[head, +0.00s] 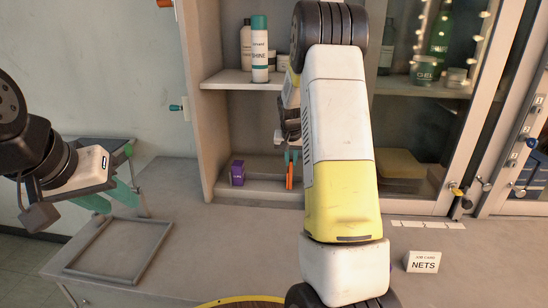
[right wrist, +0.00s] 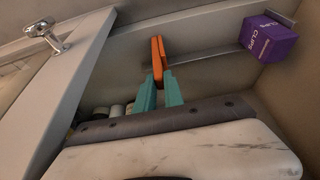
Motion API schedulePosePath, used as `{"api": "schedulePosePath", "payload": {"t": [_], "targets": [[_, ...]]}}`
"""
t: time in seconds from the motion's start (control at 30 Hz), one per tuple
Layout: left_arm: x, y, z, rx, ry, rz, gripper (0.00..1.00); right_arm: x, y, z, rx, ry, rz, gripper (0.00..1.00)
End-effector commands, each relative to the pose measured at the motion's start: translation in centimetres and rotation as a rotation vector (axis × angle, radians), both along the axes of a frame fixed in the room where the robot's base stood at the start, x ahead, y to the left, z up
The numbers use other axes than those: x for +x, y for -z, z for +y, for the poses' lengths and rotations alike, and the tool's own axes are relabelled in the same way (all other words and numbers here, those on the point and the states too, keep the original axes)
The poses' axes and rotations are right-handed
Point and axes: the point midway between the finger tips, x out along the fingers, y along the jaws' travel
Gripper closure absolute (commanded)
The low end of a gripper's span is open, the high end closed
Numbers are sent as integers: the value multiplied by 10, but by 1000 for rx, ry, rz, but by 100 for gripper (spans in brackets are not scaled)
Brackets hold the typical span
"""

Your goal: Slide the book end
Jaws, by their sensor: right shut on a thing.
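The book end shows as an upright orange piece (head: 289,176) on the bottom shelf of the cabinet. In the right wrist view the orange piece (right wrist: 158,58) stands at the teal fingertips. My right gripper (head: 290,158) reaches into the cabinet and is shut on the orange piece; its fingers also show in the right wrist view (right wrist: 159,90). My right arm hides part of the shelf. My left gripper (head: 112,196) is at the far left over the counter, its teal fingers apart and empty.
A purple clips box (head: 237,173) stands left of the orange piece on the same shelf. Bottles (head: 259,50) stand on the shelf above. An empty grey frame (head: 118,248) lies on the counter. A NETS sign (head: 423,262) stands right. The sliding glass (head: 420,110) covers the cabinet's right side.

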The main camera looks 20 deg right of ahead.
Motion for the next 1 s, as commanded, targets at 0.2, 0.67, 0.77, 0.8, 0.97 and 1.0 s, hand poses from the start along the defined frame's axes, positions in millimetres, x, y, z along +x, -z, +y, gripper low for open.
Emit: {"api": "schedulePosePath", "payload": {"t": [0.2,0.67,0.77,0.8,0.97,1.0], "targets": [[0,0,0,0,0,0,64,0,0,0,0,0,0,65],[0,0,0,0,0,0,64,-4,-15,3,0,0,-2,65],[0,0,0,0,0,0,64,-11,-31,5,0,1,-4,65],[0,0,0,0,0,0,64,-13,-38,6,-1,1,-5,65],[0,0,0,0,0,0,64,-22,-60,10,0,1,-2,65],[0,0,0,0,0,0,64,-24,-64,10,0,1,-2,65]]}}
